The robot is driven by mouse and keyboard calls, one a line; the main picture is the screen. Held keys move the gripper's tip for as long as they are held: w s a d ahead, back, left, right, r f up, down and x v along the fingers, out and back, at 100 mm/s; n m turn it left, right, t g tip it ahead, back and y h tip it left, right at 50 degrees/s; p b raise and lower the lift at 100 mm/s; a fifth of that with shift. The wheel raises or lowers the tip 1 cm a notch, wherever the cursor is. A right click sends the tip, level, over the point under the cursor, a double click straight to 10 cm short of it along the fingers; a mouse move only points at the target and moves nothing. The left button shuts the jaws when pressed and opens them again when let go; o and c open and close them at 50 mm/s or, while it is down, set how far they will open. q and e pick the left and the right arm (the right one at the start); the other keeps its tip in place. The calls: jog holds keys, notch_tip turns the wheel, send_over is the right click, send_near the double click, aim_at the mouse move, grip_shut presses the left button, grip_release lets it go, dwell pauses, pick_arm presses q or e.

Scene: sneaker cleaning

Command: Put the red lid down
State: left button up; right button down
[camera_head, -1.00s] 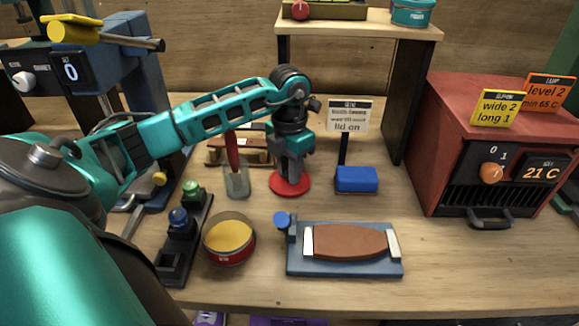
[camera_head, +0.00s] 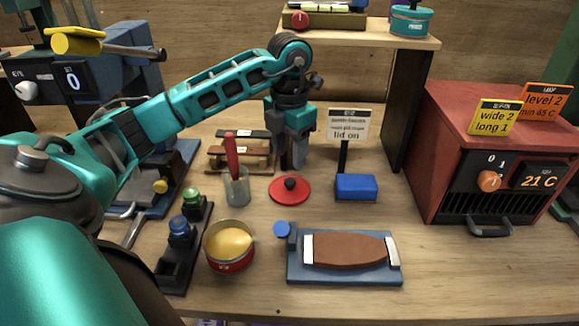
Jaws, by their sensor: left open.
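The red lid (camera_head: 274,190) lies flat on the wooden table, with its dark knob upright in the middle. My left gripper (camera_head: 293,165) is open and empty, just behind and above the lid, pointing down and apart from the knob. The open red tin (camera_head: 229,262) stands at the front left of the lid, with yellow contents showing in it. A sign reading "lid on" (camera_head: 348,125) stands behind a blue block, right of the lid. My right gripper is not in view.
A glass with a red-handled tool (camera_head: 237,188) stands close left of the lid. A blue block (camera_head: 357,187) lies to its right. A blue fixture with a brown piece (camera_head: 345,252) is in front. A red oven (camera_head: 490,150) stands at right. A shelf (camera_head: 360,36) rises behind.

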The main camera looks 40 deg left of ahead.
pick_arm(q)
notch_tip(320, 180, up, 5)
jog(key=shift+r, duration=0.1)
jog(key=shift+s, duration=0.1)
dwell(0.6)
